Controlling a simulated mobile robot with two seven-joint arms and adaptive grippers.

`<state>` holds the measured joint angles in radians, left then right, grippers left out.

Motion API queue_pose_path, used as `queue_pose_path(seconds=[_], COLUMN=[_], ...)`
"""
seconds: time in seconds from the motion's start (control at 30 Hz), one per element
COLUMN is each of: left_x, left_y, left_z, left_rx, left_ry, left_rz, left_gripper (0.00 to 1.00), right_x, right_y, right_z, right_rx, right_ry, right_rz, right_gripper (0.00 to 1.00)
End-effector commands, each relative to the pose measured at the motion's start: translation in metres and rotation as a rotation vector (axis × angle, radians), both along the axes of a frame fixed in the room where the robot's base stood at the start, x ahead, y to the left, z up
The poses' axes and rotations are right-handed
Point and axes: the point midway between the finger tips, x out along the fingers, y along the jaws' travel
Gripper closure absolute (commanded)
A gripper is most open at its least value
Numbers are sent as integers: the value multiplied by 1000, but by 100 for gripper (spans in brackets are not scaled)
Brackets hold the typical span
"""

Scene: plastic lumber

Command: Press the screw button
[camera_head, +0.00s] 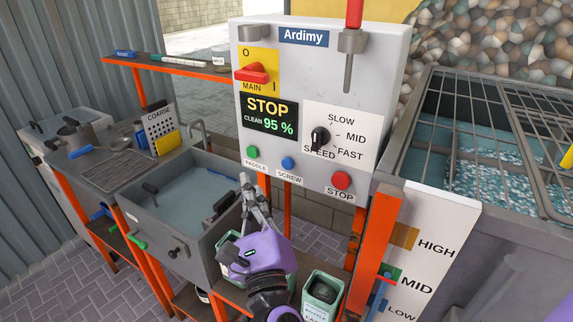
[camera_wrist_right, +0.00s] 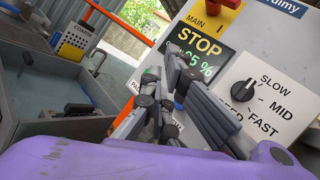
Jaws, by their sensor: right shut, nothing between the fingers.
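The grey control panel (camera_head: 265,170) carries a blue SCREW button (camera_head: 288,163), with a green button (camera_head: 252,152) to its left and a red STOP button (camera_head: 342,180) to its right. My right gripper (camera_head: 244,184) is shut and empty, its fingertips pointing up, below and left of the blue button in the head view. I cannot tell whether it touches the panel. In the right wrist view the closed fingers (camera_wrist_right: 162,64) cover much of the button row; a bit of blue (camera_wrist_right: 179,104) shows beside them. My left gripper is not in view.
The panel's display (camera_head: 268,116) reads STOP and CLEAN 95 %. A speed knob (camera_head: 320,138) and red MAIN switch (camera_head: 252,73) sit above the buttons. A water-filled sink (camera_head: 170,250) is at left, a barred water tank (camera_head: 425,110) at right, and a green bin (camera_head: 322,292) below.

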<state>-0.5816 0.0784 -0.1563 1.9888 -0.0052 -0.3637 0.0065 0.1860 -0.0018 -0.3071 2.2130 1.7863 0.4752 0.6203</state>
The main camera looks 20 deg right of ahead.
Motion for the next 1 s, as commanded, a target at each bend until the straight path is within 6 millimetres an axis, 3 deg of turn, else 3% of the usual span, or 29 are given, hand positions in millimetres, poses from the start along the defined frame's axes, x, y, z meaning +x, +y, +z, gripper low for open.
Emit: queue_pose_path(seconds=[0.33,0.8,1.0], left_x=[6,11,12], left_y=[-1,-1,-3], left_z=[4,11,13], left_rx=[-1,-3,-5], left_ry=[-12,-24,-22], left_rz=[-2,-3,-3], left_gripper=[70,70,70], right_x=[5,43,52], right_y=[-7,-55,-67], right_z=[0,1,1], right_rx=[-6,-9,-7], right_ry=[0,-1,-1], right_rz=[-1,-1,-1], right_gripper=[100,100,100])
